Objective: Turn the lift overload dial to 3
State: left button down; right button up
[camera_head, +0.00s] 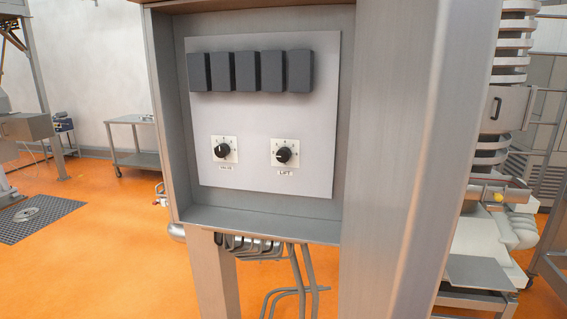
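The lift dial (284,155) is a black round knob on a white square plate, with the label "LIFT" under it. It sits at the lower right of the grey panel (255,115) inside an open metal cabinet. A light pointer mark seems to face left on the knob, but the scale numbers are too small to read. A second similar dial (222,150) is to its left, with a label too blurred to read surely. Neither of my grippers shows in the head view.
Several dark blocks (248,71) line the upper panel. The cabinet's frame (263,222) stands out around the panel. A wide metal post (398,150) is to the right. Cables hang below the cabinet. Orange floor (100,260) is open at left, with a metal cart (135,158) behind.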

aim_at(284, 155)
jog(key=j+z, duration=0.15)
jog(key=j, duration=0.35)
jog(key=k+j+z, duration=0.2)
jog(key=j, duration=0.25)
jog(key=i+j+z, duration=0.1)
jog(key=j, duration=0.25)
jog(key=i+l, duration=0.3)
